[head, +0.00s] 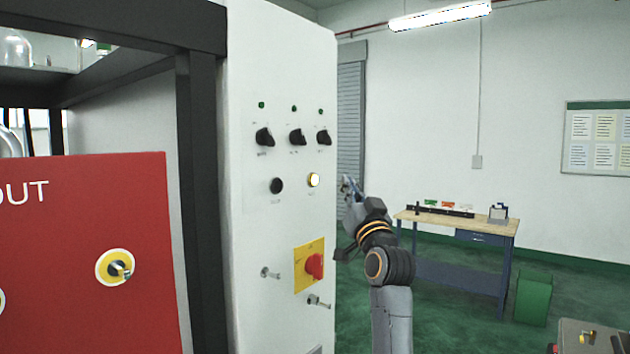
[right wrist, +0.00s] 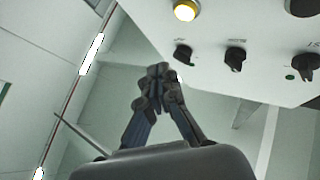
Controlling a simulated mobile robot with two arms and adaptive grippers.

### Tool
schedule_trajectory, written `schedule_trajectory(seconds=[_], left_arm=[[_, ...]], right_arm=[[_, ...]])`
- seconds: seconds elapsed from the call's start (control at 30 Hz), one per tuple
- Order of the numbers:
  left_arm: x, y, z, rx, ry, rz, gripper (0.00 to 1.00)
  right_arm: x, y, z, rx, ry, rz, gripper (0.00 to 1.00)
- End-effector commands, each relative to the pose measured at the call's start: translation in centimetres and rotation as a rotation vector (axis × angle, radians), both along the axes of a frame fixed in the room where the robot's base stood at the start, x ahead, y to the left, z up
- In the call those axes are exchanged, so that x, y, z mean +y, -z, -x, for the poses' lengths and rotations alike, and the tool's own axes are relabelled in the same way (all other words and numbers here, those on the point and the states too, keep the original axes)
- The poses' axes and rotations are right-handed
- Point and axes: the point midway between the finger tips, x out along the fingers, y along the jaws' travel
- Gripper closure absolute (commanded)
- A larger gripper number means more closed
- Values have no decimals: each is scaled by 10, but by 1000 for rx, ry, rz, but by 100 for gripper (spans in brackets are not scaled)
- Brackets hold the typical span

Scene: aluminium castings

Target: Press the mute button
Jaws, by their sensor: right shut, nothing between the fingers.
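The white control panel (head: 285,220) carries a black round button (head: 277,186) and a lit yellow-white button (head: 313,180) side by side. Their labels are too small to read, so I cannot tell which is mute. In the right wrist view the lit button (right wrist: 184,11) is at the top, with the black one (right wrist: 302,7) at the top right corner. My right gripper (head: 347,182) is shut and empty, just right of the panel's edge in the head view. It also shows in the right wrist view (right wrist: 158,76), apart from both buttons. My left gripper is not in view.
Above the buttons are three black knobs (head: 297,137) with green lamps. A red board (head: 80,230) stands left; a workbench (head: 458,222) is behind right.

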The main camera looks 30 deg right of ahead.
Motion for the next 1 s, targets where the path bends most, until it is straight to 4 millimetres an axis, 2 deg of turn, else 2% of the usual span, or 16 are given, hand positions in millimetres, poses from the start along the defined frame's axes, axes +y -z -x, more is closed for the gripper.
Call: schedule_trajectory(seconds=[0.2,0.43,1.0], left_arm=[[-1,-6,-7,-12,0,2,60],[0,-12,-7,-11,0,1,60],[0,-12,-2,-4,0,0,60]], right_arm=[[13,-1,-30,1,-4,-2,100],[20,-1,-49,2,-1,-1,100],[23,0,-54,0,0,0,100]])
